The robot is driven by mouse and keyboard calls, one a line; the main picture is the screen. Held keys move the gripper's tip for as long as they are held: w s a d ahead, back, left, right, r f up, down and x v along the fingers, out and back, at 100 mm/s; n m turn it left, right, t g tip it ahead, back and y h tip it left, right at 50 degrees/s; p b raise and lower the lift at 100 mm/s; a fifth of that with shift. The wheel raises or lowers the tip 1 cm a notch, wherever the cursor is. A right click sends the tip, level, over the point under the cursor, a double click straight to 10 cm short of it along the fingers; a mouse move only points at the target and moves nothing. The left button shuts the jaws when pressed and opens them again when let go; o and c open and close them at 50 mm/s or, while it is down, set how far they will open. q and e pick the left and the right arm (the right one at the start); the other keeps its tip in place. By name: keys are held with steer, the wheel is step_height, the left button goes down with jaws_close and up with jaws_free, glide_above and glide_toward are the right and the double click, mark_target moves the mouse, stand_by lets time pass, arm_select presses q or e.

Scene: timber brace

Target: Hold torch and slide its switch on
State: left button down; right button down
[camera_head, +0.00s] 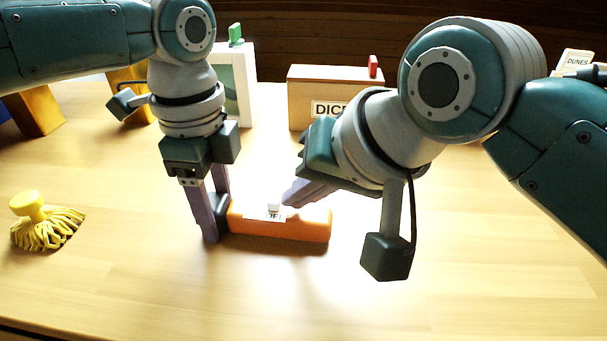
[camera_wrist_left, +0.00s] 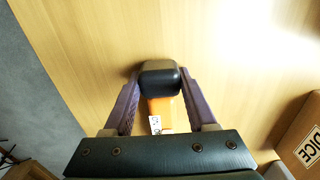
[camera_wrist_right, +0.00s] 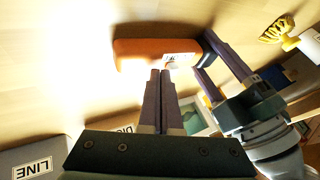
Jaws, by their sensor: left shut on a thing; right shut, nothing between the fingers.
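The orange torch (camera_head: 290,226) lies on the table with its dark end to the left. A small pale switch (camera_head: 273,208) stands on its top beside a white label partly reading "OF". My left gripper (camera_head: 218,225) points down and is shut on the torch's dark end; the left wrist view shows the dark end (camera_wrist_left: 160,78) between both fingers. My right gripper (camera_head: 290,197) is shut and empty, its fingertips close to the right side of the switch. In the right wrist view the closed fingertips (camera_wrist_right: 161,74) are at the torch's label; I cannot tell whether they touch the switch.
A yellow mop-like brush (camera_head: 45,222) lies at the left. A wooden box labelled DICE (camera_head: 335,88) with a red tab and a white box (camera_head: 243,85) with a green tab stand behind. The front table area is clear, with bright glare around the torch.

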mark_target(261, 203)
steer(key=shift+a, duration=0.1)
steer(key=shift+a, duration=1.4)
arm_select(q)
steer(key=shift+d, duration=0.1)
arm_select(e)
steer(key=shift+d, duration=0.4)
steer(key=d, duration=0.3)
steer(key=v, duration=1)
steer(key=shift+d, duration=0.2)
steer(key=shift+s, duration=0.1)
arm_select(q)
steer(key=shift+c, duration=0.6)
jaws_free()
